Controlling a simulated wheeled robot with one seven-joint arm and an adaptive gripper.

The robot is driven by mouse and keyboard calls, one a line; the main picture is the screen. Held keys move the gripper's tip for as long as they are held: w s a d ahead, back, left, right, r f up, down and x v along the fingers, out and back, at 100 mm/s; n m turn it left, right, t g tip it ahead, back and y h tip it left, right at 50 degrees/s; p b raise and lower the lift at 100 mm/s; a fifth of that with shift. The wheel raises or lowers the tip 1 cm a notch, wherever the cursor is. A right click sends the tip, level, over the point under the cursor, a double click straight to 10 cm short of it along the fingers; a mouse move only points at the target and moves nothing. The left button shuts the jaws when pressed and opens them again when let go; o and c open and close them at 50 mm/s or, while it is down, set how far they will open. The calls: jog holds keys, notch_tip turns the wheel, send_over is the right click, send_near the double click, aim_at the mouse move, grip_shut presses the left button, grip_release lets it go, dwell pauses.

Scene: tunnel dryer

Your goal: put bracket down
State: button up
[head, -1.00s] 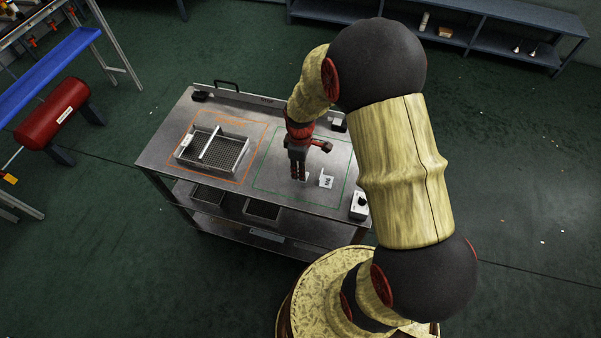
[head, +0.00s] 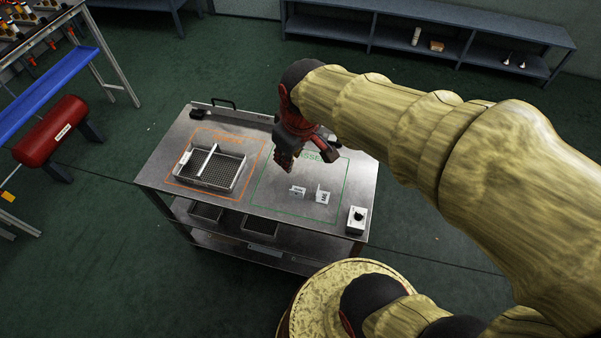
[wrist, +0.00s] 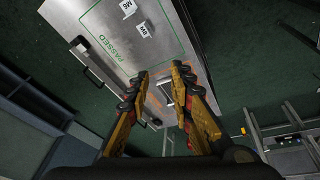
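Two small white brackets stand apart inside the green outlined area (head: 258,208) on the metal table. My gripper (head: 286,166) is above the table, up and behind the left bracket. In the wrist view its fingers (wrist: 160,75) are spread with nothing held between them. The area reads "PASSED", partly hidden by my gripper in the head view.
A divided grey wire tray (head: 242,176) sits in the orange outlined area to the left. A white box with a black knob (head: 356,220) stands at the table's right front corner. A black handle (head: 226,101) is at the back edge. The front of the green area is clear.

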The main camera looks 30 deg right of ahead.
jog(key=s+a+r+m+t, duration=0.2)
jog(key=s+r, duration=0.4)
jog(key=s, duration=0.3)
jog(key=shift+s+a+m, duration=0.3)
jog(key=shift+a+m, duration=0.1)
jog(key=shift+m, duration=0.4)
jog(key=shift+a, duration=0.1)
